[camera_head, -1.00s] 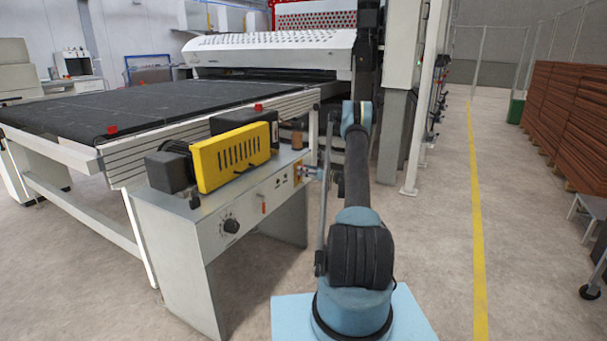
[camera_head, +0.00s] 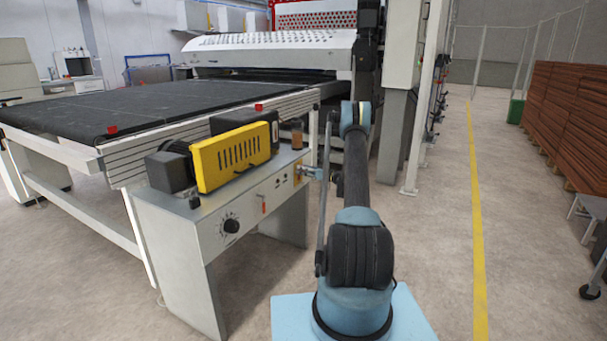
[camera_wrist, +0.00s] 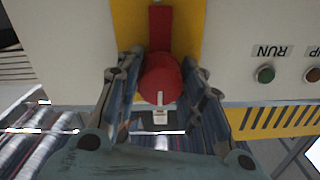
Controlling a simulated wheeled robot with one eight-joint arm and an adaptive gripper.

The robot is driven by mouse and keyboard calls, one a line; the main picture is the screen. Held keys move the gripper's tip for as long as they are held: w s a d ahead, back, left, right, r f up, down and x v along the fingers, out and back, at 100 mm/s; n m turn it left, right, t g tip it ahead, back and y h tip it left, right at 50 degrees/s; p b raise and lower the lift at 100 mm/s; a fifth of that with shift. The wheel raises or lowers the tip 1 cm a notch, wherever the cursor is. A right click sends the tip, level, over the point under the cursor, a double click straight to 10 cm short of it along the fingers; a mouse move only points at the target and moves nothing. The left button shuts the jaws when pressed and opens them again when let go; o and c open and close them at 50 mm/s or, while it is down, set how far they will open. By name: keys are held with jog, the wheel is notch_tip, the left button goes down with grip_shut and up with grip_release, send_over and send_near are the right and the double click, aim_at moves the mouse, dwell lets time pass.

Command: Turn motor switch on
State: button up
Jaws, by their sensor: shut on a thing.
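The motor switch is a red rotary knob (camera_wrist: 160,82) on a yellow plate (camera_wrist: 188,30) with a red strip above it, seen in the wrist view. My gripper (camera_wrist: 158,72) has its two fingers on either side of the knob and is shut on it. In the head view, my gripper (camera_head: 314,174) is at the right end of the grey control panel (camera_head: 224,232), beside its small yellow plate (camera_head: 298,173). The knob itself is hidden there.
A green RUN button (camera_wrist: 265,74) and a reddish button (camera_wrist: 312,75) sit right of the knob in the wrist view. A black dial (camera_head: 231,226) and a red lever (camera_head: 264,203) are on the panel. A yellow motor guard (camera_head: 230,158) stands on top. Open floor lies to the right.

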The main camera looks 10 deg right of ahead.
jog(key=m, duration=0.4)
jog(key=shift+w+d, duration=0.1)
jog(key=m, duration=0.9)
jog(key=shift+f+m, duration=0.1)
jog(key=shift+m, duration=2.1)
jog(key=o, duration=1.1)
jog(key=shift+c, duration=0.2)
jog(key=v, duration=1.2)
